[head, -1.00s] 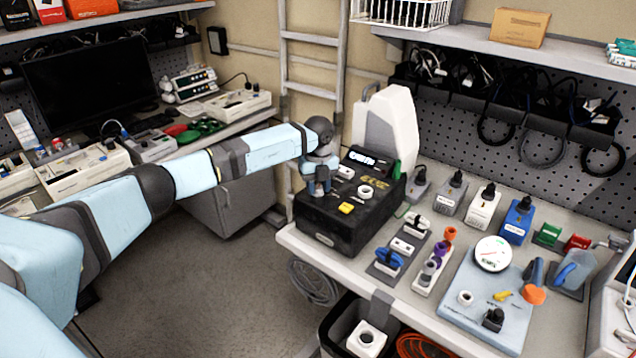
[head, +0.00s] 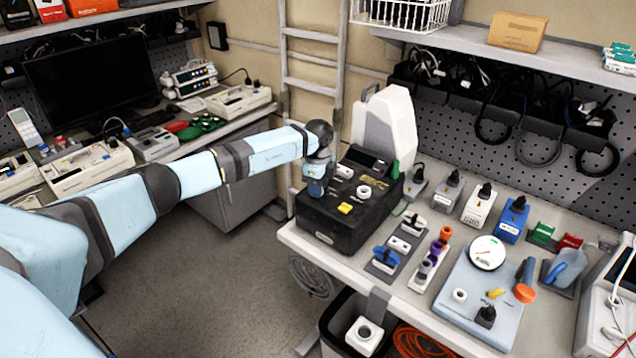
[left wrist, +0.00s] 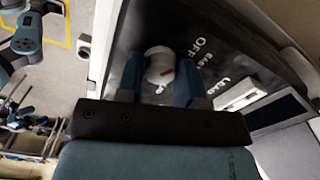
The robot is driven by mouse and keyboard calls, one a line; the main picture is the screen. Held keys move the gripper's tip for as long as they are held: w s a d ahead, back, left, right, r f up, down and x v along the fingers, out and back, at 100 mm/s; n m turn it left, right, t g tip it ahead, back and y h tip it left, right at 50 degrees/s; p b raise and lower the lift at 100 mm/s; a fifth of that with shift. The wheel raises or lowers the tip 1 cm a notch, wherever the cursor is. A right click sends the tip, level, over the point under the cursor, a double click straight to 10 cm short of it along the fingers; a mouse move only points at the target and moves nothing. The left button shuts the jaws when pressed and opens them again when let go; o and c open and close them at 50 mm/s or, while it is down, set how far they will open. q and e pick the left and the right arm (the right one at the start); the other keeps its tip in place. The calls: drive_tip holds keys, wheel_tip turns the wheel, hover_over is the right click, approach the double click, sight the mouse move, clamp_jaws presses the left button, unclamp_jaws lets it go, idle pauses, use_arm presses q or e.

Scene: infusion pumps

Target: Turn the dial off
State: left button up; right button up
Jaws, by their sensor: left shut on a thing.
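The black box-shaped device (head: 322,222) stands at the left end of the right-hand bench. Its sloped top carries a display (head: 368,164), dark now, white knobs and a yellow button. In the left wrist view, a white round dial (left wrist: 160,66) with a red mark sits on the black panel beside the lettering "OFF". My left gripper (head: 316,187) is over the left part of this panel. Its two blue fingers are on either side of the dial, shut on it. In the head view the gripper hides the dial. My right gripper is in neither view.
A white bulky unit (head: 386,130) stands behind the device. Adapters, switches and a gauge board (head: 470,300) crowd the bench (head: 400,288) to the right. A black bin (head: 335,320) is below the front edge. Open floor (head: 220,290) lies to the left.

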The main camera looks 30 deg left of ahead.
use_arm(q)
drive_tip(key=shift+n, duration=0.7)
drive_tip(key=o, duration=0.9)
drive_tip(key=shift+r, duration=0.1)
wheel_tip(320, 180, up, 14)
drive_tip(key=shift+f+b, duration=0.15)
drive_tip(key=shift+b, duration=0.8)
